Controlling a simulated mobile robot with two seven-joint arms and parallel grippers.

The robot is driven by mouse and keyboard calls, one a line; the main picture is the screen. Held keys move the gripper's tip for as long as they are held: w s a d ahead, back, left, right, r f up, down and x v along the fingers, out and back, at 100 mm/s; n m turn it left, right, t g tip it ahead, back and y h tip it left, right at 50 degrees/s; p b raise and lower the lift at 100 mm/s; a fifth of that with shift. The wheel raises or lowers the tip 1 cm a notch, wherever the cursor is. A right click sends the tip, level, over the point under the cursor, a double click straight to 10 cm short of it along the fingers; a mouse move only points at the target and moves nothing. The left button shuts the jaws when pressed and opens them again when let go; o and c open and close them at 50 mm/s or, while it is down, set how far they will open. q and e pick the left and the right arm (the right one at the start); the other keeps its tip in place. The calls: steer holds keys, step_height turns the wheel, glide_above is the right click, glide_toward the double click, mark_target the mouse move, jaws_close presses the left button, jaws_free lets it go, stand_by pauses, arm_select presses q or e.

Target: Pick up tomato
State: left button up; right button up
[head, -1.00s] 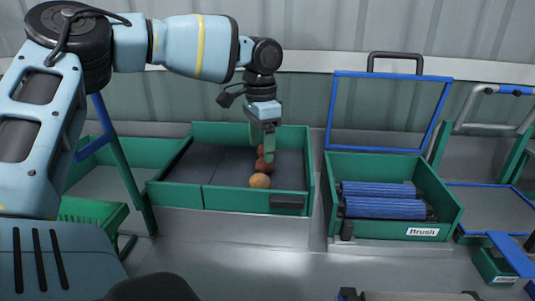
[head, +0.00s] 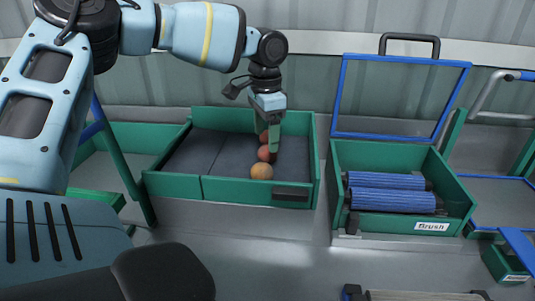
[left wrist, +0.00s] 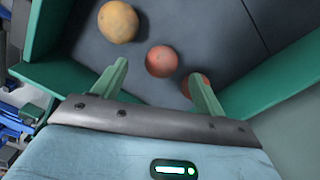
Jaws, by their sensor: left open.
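Three tomatoes lie in a loose row in the green-walled tray with a dark floor (head: 228,188). The nearest is an orange tomato (head: 262,172), the middle one a red tomato (head: 264,154), and a second red tomato (head: 263,137) sits behind, partly hidden by my gripper. My left gripper (head: 271,149) points down over them, open and empty. In the left wrist view, the middle red tomato (left wrist: 162,60) shows between the finger directions, just beyond the tips. The orange tomato (left wrist: 118,21) lies beyond the left finger. The other red tomato (left wrist: 188,84) is partly behind the right finger.
A green bin labelled Brush (head: 400,222) with blue rollers (head: 390,200) stands to the right, below an upright blue-framed panel (head: 400,97). The tray's walls rise close around the gripper. The tray's left part is bare.

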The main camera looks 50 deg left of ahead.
mark_target(267, 146)
arm_select(q)
steer(key=f, duration=0.5)
steer(key=shift+w+a+p, duration=0.1)
steer(key=shift+w+p, duration=0.2)
steer(key=c, duration=0.8)
